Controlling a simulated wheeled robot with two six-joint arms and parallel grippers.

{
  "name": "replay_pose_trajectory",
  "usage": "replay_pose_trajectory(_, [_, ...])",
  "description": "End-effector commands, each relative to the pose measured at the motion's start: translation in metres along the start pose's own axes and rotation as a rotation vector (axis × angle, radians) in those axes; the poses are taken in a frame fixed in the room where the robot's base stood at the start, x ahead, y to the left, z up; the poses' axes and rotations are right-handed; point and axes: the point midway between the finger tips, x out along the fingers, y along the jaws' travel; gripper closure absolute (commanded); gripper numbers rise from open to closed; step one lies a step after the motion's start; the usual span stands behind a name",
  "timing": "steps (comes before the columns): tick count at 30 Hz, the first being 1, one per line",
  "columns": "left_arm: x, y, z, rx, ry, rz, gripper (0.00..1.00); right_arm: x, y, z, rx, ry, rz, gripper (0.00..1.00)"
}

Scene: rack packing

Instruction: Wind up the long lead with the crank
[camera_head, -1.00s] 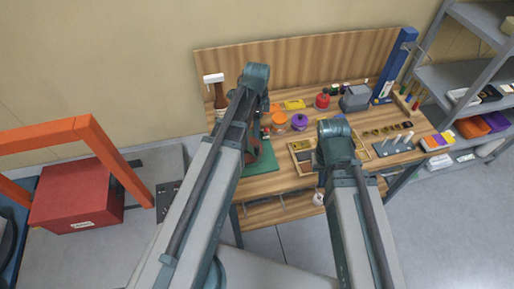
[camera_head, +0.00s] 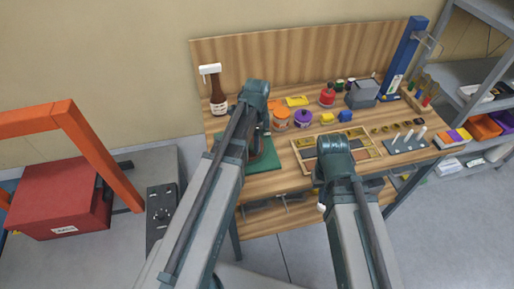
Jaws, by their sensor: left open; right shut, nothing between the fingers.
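A green mat (camera_head: 263,160) lies on the left part of the wooden workbench. A dark brown round thing (camera_head: 262,150) stands on it, mostly behind my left arm; it may be the reel. I cannot make out the crank or the long lead. My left gripper (camera_head: 250,150) is open near the mat, largely hidden by its own arm. My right gripper (camera_head: 372,186) is shut and empty at the bench's front edge, mostly behind its forearm.
A pegged grey plate (camera_head: 405,142) and a blue post (camera_head: 405,58) are at the right. A red box (camera_head: 62,200) is at far left.

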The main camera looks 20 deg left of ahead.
Motion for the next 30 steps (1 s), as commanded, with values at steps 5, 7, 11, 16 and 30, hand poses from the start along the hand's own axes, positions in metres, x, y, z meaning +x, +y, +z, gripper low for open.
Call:
replay_pose_trajectory(5, [0.0071,0.0,0.0,0.0,0.0,0.0,0.39,0.007,-0.0007,-0.0004,0.0,0.0,0.0,1.0])
replay_pose_trajectory(7, [0.0064,0.0,0.0,0.0,0.0,0.0,0.39,0.0063,-0.0006,-0.0004,0.0,0.0,0.0,1.0])
replay_pose_trajectory(11, [0.006,0.0,0.0,0.0,0.0,0.0,0.39,0.006,-0.0006,-0.0003,0.0,0.0,0.0,1.0])
replay_pose_trajectory(16, [0.0061,0.0,0.0,0.0,0.0,0.0,0.7,0.006,-0.0006,-0.0003,0.0,0.0,0.0,1.0])
replay_pose_trajectory(30, [0.0061,0.0,0.0,0.0,0.0,0.0,1.0,0.0061,-0.0006,-0.0003,0.0,0.0,0.0,1.0])
